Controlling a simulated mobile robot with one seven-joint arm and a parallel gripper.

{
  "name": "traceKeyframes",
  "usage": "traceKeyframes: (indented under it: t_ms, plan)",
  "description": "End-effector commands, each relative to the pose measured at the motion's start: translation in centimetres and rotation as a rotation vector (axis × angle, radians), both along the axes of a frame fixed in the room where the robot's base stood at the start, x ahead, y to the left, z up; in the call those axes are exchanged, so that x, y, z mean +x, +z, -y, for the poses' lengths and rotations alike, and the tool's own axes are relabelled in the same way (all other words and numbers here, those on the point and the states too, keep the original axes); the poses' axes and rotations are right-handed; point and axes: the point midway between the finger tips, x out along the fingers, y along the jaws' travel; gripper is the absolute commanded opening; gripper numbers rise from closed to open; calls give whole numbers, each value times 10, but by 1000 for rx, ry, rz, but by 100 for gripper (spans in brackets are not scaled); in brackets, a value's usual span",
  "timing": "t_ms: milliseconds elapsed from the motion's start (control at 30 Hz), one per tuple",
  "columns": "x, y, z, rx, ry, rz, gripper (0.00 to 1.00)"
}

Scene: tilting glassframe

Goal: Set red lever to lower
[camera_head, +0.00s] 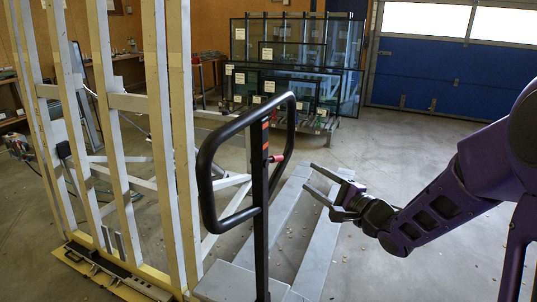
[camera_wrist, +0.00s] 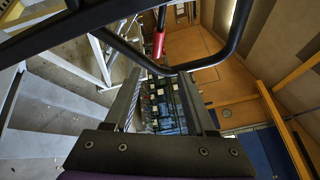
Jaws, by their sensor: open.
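The red lever (camera_head: 277,158) is a short red grip sticking out to the right of the black upright post, inside the black handle loop (camera_head: 212,165). In the wrist view the red lever (camera_wrist: 158,42) shows near the top centre, beyond the fingertips and partly cut by the black frame bars. My gripper (camera_head: 309,176) is open and empty, to the right of the lever and slightly lower in the head view, its fingers pointing left. The gripper's fingers also show in the wrist view (camera_wrist: 162,82). I see no contact between the fingers and the lever.
A tall pale slatted frame (camera_head: 120,130) stands on the left. Grey base beams (camera_head: 318,250) run along the floor below my gripper. A rack of glass panes (camera_head: 290,60) stands behind. The floor (camera_head: 410,125) at the right back is clear.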

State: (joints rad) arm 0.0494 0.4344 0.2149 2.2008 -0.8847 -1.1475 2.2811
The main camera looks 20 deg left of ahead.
Motion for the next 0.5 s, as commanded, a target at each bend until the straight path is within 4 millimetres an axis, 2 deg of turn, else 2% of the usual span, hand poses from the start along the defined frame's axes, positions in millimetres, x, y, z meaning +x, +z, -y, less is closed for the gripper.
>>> traceKeyframes:
  t_ms: [167, 267, 500]
  plan:
    - [-5, -3, -11, 40, 22, -37, 56]
    - [2, -3, -22, 39, 24, -35, 56]
    - [32, -3, -63, 38, 24, -33, 56]
